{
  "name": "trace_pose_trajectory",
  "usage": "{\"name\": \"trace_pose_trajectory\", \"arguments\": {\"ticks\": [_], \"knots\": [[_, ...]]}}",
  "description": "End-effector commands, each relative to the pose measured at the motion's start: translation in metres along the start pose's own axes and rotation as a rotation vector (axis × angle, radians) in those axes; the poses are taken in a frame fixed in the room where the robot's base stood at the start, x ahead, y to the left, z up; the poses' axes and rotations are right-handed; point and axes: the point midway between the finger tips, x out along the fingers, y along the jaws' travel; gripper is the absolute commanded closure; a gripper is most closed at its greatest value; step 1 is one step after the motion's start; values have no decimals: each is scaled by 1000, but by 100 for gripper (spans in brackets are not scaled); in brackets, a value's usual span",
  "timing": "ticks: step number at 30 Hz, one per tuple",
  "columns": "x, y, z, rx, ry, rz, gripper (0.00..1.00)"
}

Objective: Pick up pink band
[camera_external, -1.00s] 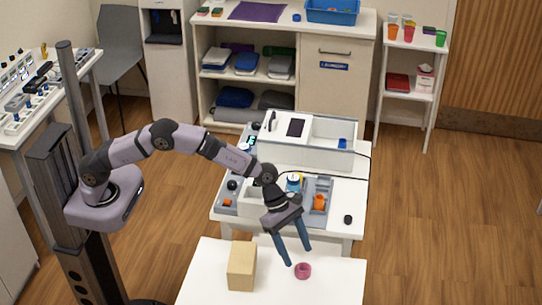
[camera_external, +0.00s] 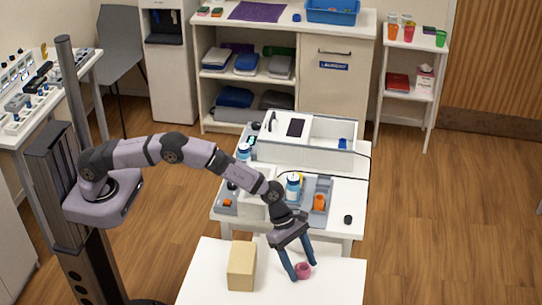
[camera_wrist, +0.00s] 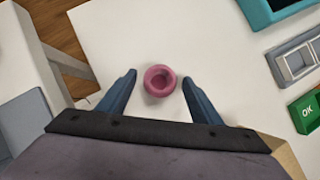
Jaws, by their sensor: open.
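The pink band (camera_external: 303,270) is a small ring on the white table (camera_external: 330,285). In the wrist view the pink band (camera_wrist: 160,80) lies between the tips of my two blue fingers, a little ahead of them, with a visible gap on each side. My gripper (camera_external: 303,272) is open and points down at the band in the external view. It also shows in the wrist view (camera_wrist: 159,77), with nothing held.
A tan block (camera_external: 242,266) stands on the table to the left of my gripper. Behind is a workstation with grey trays (camera_external: 318,195) and bottles (camera_external: 293,186). The table is clear to the right of the band.

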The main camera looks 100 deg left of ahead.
Motion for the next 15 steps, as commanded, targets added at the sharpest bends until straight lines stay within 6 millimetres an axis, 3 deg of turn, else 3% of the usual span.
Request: {"name": "trace_pose_trajectory", "arguments": {"ticks": [2, 3, 8, 15], "knots": [[0, 0, 0, 0, 0, 0, 41], [0, 0, 0, 0, 0, 0, 46], [0, 0, 0, 0, 0, 0, 84], [-1, 0, 0, 0, -1, 0, 86]]}}
